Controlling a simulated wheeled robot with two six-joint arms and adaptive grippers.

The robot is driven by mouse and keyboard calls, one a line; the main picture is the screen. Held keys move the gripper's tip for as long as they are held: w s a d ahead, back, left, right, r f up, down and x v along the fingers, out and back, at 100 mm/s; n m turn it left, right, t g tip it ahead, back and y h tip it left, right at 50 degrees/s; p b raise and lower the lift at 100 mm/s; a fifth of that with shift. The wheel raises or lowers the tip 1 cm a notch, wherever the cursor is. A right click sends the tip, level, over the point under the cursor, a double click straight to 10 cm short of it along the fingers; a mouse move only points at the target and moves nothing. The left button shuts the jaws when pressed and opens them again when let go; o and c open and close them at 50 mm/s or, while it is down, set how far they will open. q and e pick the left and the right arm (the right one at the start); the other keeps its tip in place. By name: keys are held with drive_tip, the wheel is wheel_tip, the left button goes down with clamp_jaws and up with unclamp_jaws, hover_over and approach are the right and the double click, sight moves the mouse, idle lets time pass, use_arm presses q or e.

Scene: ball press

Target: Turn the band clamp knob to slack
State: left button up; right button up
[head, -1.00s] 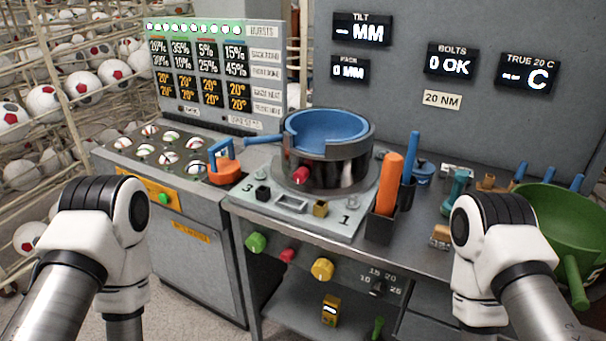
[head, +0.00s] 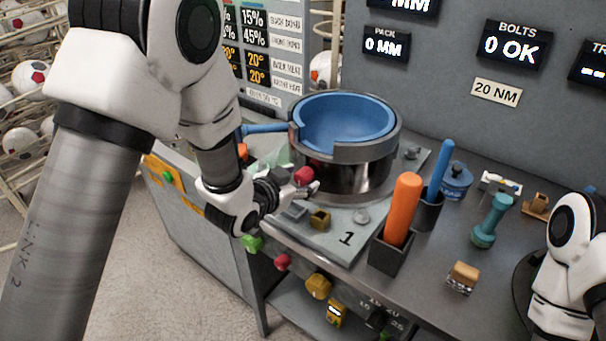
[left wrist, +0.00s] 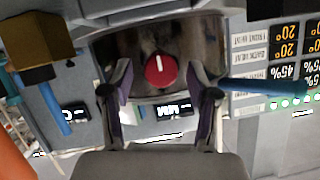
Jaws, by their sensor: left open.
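The red band clamp knob (head: 303,175) sits on the front of the dark metal band (head: 355,179) around the blue bowl (head: 345,120). In the left wrist view the knob (left wrist: 161,70) is a round red disc with a white pointer line, seen between my two fingers. My left gripper (head: 309,186) is open right in front of the knob; its fingers also show in the left wrist view (left wrist: 161,82), one on each side. I cannot tell whether they touch it. My right arm shows at the right edge, but its gripper is out of view.
A brass block (head: 320,219) stands on the press plate just below my left gripper. A dark holder (head: 390,252) with an orange handle (head: 403,209) stands to the right. The bowl's blue handle (head: 264,129) sticks out left. Coloured knobs line the bench front.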

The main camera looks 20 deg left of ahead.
use_arm(q)
drive_tip(key=shift+w+d+f, duration=0.1)
drive_tip(key=shift+w+f, duration=0.1)
drive_tip(key=shift+w, duration=0.3)
drive_tip(key=shift+s, duration=0.15)
drive_tip(key=shift+c, duration=0.4)
clamp_jaws()
